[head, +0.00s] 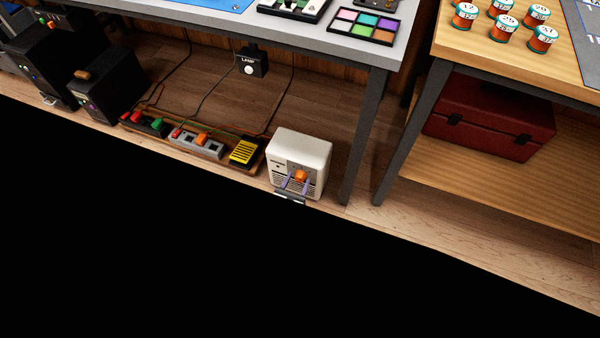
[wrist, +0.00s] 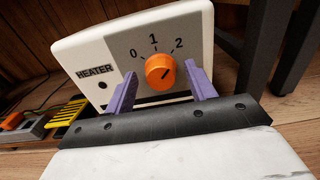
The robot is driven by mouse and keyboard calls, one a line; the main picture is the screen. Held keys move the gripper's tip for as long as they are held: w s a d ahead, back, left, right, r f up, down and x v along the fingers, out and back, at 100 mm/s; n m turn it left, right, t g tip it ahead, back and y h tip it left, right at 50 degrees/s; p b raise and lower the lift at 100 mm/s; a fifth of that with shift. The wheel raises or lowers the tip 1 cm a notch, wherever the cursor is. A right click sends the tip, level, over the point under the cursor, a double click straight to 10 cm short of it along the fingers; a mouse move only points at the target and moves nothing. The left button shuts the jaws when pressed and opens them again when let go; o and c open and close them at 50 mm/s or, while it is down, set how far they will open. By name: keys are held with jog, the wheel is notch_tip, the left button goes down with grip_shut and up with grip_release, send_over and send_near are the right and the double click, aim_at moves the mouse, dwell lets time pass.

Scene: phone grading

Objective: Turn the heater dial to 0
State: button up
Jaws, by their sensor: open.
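The white heater (head: 312,152) stands on the floor under the grey-topped bench. Its orange dial (head: 300,175) is on the front face. In the wrist view the dial (wrist: 160,70) sits below the marks 0, 1 and 2. A dark line on the knob slants up and to the right, toward the 2 side. My gripper (head: 296,182) is at the heater front with its two purple fingers open. In the wrist view one finger is left of the dial and one right, with visible gaps to the knob. Whether the fingertips reach the panel is unclear.
Left of the heater are a yellow-and-black striped block (head: 246,151) and power strips (head: 196,145) with coloured switches and cables. A dark bench leg (head: 362,140) stands close on the right. A red case (head: 490,115) lies on the right-hand shelf.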

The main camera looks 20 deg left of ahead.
jog(key=shift+w, duration=0.4)
jog(key=c, duration=0.9)
jog(key=shift+c, duration=0.2)
jog(key=shift+n, duration=0.4)
jog(key=n, duration=1.7)
jog(key=shift+a+f, duration=0.1)
jog(key=shift+f, duration=0.1)
